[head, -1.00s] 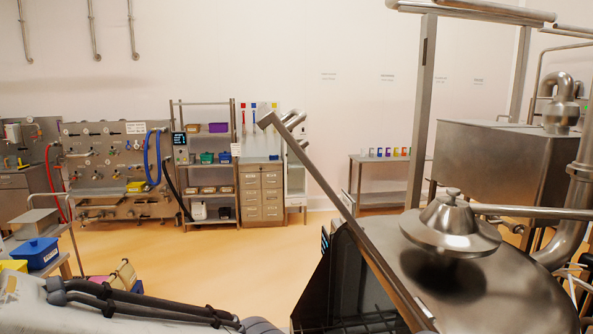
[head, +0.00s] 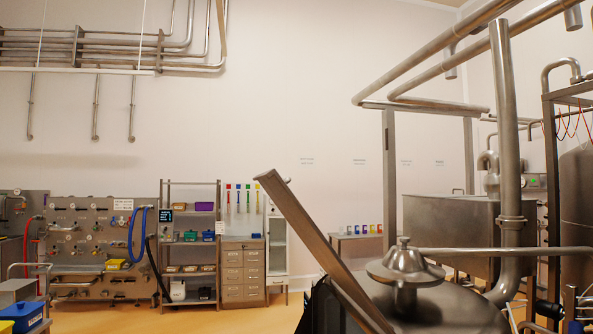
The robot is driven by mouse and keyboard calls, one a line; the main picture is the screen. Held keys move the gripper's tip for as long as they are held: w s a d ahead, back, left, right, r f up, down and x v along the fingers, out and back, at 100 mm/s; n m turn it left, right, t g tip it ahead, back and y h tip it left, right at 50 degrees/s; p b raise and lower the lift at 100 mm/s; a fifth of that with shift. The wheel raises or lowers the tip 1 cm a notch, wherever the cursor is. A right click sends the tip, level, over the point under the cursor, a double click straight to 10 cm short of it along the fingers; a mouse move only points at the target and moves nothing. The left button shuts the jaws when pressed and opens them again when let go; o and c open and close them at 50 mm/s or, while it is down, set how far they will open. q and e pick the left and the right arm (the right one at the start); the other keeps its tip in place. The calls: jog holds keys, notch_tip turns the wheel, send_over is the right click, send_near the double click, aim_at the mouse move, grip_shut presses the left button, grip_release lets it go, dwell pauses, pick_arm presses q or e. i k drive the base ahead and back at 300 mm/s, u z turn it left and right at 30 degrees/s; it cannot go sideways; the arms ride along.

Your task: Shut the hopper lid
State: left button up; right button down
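A long steel panel, apparently the hopper lid (head: 312,240), stands raised and tilted right of centre, seen nearly edge-on. Its upper end leans to the left and its lower end runs down out of the bottom of the picture. A dark part (head: 321,308) shows just left of its lower end; I cannot make out the hopper opening. Neither of my grippers shows in the head view, so I cannot see whether either touches the lid.
A round steel vessel top with a domed cap (head: 405,265) sits just right of the lid. A horizontal pipe (head: 500,251) and an upright pipe (head: 506,130) stand on the right. A shelf rack (head: 189,184) and drawer cabinet (head: 243,272) stand at the far wall.

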aim_at(276, 187)
jog(key=z, duration=0.45)
jog(key=i, duration=1)
jog(key=u, duration=0.5)
